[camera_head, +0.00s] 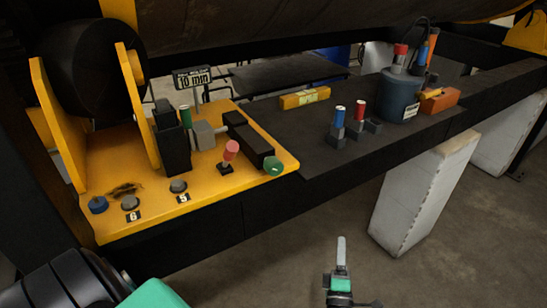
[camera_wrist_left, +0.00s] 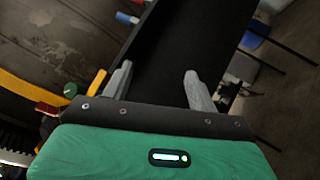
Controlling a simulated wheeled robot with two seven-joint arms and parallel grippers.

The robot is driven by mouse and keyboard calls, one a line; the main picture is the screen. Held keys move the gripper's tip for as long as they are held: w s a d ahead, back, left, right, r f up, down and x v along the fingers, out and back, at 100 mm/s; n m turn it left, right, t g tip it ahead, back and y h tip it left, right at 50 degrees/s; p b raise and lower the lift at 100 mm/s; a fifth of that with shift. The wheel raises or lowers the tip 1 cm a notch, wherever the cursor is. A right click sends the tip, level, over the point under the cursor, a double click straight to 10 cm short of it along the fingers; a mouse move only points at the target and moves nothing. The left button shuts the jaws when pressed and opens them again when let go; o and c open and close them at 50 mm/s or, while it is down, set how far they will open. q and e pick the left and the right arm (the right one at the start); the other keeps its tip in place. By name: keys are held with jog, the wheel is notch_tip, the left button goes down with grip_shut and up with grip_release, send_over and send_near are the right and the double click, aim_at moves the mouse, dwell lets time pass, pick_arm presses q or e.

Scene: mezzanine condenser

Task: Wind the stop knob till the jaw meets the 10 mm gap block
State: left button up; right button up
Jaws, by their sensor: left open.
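A round green knob (camera_head: 273,165) sits on the near end of a dark slide block (camera_head: 250,142) on the yellow plate (camera_head: 217,187); I take it for the stop knob. It also shows at the left of the left wrist view (camera_wrist_left: 70,90). A grey block (camera_head: 203,135) stands beyond the slide, under the "10 mm" sign (camera_head: 193,78). I cannot tell jaw from gap block, or whether they touch. My left gripper (camera_head: 341,240) is low in front of the beam, right of the knob and apart from it. Its fingers (camera_wrist_left: 158,72) are open and empty. My right gripper is out of view.
A red-knobbed lever (camera_head: 230,152) stands close left of the green knob. A blue knob (camera_head: 98,205) and two grey buttons line the plate's near side. Blue-handled (camera_head: 338,122) and red-handled (camera_head: 360,112) tools stand on the dark beam.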

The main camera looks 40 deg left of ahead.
pick_arm(q)
jog(key=s+a+r+n+g+y+p, duration=0.1)
jog(key=s+a+r+n+g+y, duration=0.1)
jog(key=r+n+g+y, duration=0.4)
jog(key=s+a+r+n+g+y+p, duration=0.1)
jog(key=s+a+r+n+g+p, duration=0.1)
jog(key=r+n, duration=0.65)
jog(key=n+g+p, duration=0.2)
jog(key=n+g, duration=0.4)
jog(key=n, duration=0.2)
send_near(278, 169)
jog(key=shift+m+h, duration=0.25)
jog(key=shift+h, duration=0.15)
jog(key=p+x, duration=0.1)
jog(key=x, duration=0.2)
jog(key=p+x, duration=0.1)
jog(key=x, duration=0.2)
jog(key=p+x, duration=0.2)
jog(key=x, duration=0.1)
jog(key=shift+a+r, duration=0.35)
jog(key=shift+a, duration=0.1)
jog(key=shift+x, duration=0.8)
jog(key=shift+f, duration=0.1)
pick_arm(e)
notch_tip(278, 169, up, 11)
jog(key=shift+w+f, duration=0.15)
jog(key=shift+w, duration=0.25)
